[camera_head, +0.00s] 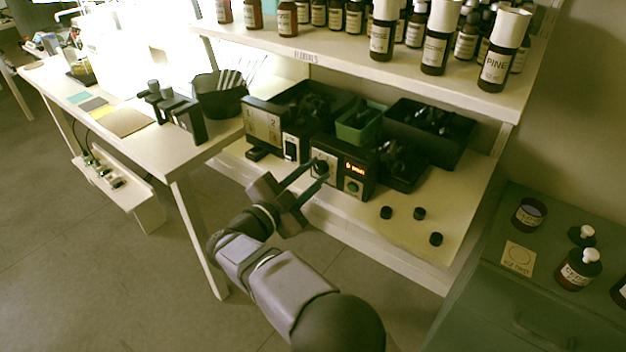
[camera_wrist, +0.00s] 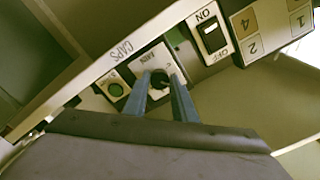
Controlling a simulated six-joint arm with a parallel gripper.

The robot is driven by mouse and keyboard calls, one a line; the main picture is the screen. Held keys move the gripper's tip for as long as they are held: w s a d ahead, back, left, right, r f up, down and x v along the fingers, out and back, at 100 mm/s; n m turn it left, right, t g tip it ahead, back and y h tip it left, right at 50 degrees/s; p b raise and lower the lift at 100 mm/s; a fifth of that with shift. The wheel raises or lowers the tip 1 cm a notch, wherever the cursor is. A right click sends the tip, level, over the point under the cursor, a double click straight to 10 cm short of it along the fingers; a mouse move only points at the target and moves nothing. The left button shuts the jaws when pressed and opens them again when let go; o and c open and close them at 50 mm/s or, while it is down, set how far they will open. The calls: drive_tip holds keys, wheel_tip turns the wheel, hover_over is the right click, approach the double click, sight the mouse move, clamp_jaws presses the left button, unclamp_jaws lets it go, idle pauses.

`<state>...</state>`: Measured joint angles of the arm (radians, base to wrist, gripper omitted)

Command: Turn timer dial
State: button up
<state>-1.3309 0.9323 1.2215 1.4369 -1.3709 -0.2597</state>
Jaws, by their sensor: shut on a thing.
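The timer box (camera_head: 363,163) stands on the lower shelf, with a lit orange display (camera_head: 355,168) and a green button (camera_head: 353,186). Its dial (camera_head: 320,166) is a dark knob on a pale panel left of the display. My gripper (camera_head: 321,172) reaches up to the box front, its two fingers shut on the dial. In the wrist view the fingers (camera_wrist: 160,86) sit on either side of the dark dial (camera_wrist: 159,80), over a panel lettered "MIN". The green button (camera_wrist: 116,90) is beside it there. The fingers partly hide the dial.
An ON/OFF switch (camera_head: 291,148) and a numbered panel (camera_head: 262,124) are left of the timer. Several black caps (camera_head: 419,213) lie on the shelf to the right. Dark bins (camera_head: 431,130) stand behind, and bottles (camera_head: 435,38) line the shelf above. Open floor lies in front.

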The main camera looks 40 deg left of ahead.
drive_tip(key=m+b, duration=0.2)
drive_tip(key=m, duration=0.1)
drive_tip(key=m+b, duration=0.3)
drive_tip(key=shift+f+m, duration=0.2)
drive_tip(key=shift+m, duration=0.1)
drive_tip(key=m+b, duration=0.3)
drive_tip(key=shift+r+m+b, duration=0.15)
drive_tip(key=shift+m+b, duration=0.75)
drive_tip(key=shift+m, duration=0.1)
drive_tip(key=o, duration=1)
drive_tip(key=shift+r, duration=0.1)
drive_tip(key=shift+o, duration=0.2)
